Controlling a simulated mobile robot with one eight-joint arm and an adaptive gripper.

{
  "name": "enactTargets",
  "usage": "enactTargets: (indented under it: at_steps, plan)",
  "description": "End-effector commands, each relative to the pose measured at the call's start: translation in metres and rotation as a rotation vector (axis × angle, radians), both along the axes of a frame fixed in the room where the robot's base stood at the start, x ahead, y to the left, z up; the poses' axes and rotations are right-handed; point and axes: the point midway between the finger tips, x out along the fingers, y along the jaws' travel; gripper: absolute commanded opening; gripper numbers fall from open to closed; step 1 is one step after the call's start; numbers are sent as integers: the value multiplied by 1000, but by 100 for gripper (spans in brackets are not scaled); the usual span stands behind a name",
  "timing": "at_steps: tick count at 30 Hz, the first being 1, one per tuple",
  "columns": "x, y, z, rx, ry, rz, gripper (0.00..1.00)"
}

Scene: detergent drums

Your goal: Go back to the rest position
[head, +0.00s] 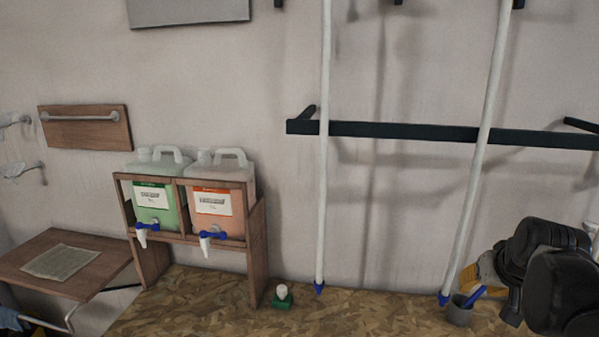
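My arm shows at the right edge as bulky dark parts, with what looks like my gripper (511,302) at its lower left side. Its fingers cannot be made out clearly, so I cannot tell whether it is open or holds anything. Two detergent drums stand side by side in a wooden rack at the left: one with green liquid (168,211) and one with orange liquid (228,222). Each has a blue and white tap at its lower front. My arm is far to the right of both drums.
A speckled worktop (375,312) runs along the bottom. A small green-based bottle (282,296) stands right of the rack (257,250). Two white poles (322,150) lean by a black rail (400,130). A grey cup (459,314) and a yellowish thing (484,273) are close to my arm.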

Motion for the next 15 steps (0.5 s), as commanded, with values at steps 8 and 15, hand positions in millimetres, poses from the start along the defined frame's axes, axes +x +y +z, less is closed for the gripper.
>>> enactTargets:
  at_steps: [8, 15]
  plan:
    - [-45, 115, -18, 5, 14, 151, 32]
    - [-106, 197, -52, 5, 25, 294, 32]
